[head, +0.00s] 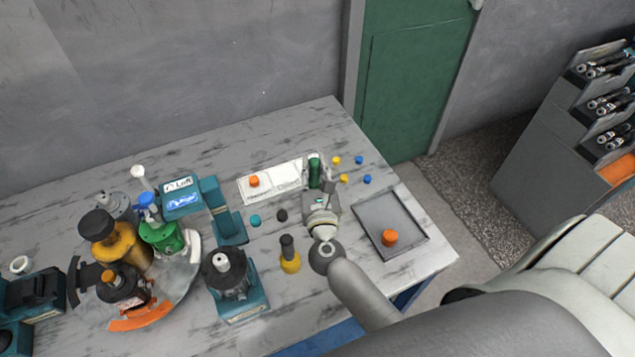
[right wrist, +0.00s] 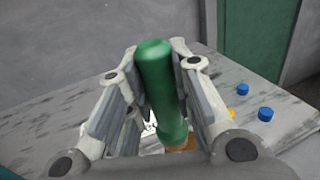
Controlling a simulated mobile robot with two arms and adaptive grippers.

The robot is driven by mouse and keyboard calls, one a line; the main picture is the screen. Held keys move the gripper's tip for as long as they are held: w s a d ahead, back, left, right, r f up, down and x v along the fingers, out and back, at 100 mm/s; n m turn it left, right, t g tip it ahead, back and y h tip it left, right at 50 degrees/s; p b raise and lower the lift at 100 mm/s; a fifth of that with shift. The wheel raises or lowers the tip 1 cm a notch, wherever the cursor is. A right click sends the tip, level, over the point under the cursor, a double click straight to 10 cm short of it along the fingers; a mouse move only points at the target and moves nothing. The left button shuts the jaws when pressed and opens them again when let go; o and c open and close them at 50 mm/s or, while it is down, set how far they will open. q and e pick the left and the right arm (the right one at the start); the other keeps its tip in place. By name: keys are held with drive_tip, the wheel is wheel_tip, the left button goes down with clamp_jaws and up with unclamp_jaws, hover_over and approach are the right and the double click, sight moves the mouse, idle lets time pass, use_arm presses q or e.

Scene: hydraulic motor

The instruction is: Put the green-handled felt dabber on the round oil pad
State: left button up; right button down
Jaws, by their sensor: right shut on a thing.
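The green-handled dabber (head: 314,168) stands roughly upright at the right end of a white tray in the head view. My right gripper (head: 321,188) is shut on it. In the right wrist view its green handle (right wrist: 160,85) is between the two fingers, with a brown part below. Its lower end is hidden, so I cannot tell whether it touches the tray or table. I cannot surely tell which thing is the round oil pad. A small dark round piece (head: 282,215) and a teal disc (head: 255,221) lie left of the gripper. My left gripper is not in view.
The white tray (head: 283,187) holds an orange piece (head: 254,181). A grey tray (head: 410,218) with an orange cylinder (head: 390,238) is at right. Small yellow and blue pieces (head: 359,160) lie behind. A yellow-based item (head: 290,261) and teal stand (head: 240,302) are in front.

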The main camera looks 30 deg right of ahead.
sight(318, 178)
drive_tip(key=shift+w+d+f+b, duration=0.3)
drive_tip(key=shift+w+f, duration=0.05)
drive_tip(key=shift+f, duration=0.25)
drive_tip(key=shift+w+d+f+b, duration=0.25)
drive_tip(key=shift+w+d+f, duration=0.1)
drive_tip(key=shift+f, duration=0.2)
drive_tip(key=shift+w+d+f+b, duration=0.2)
drive_tip(key=shift+f+b, duration=0.2)
drive_tip(key=shift+f, duration=0.1)
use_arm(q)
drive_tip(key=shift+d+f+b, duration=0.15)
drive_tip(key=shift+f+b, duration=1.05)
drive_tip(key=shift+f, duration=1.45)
use_arm(e)
drive_tip(key=shift+w+f, duration=0.1)
drive_tip(key=shift+f, duration=1.35)
drive_tip(key=shift+f, duration=0.2)
drive_tip(key=c, duration=1.3)
unclamp_jaws()
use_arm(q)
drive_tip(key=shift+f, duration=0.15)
use_arm(e)
drive_tip(key=shift+r, duration=0.15)
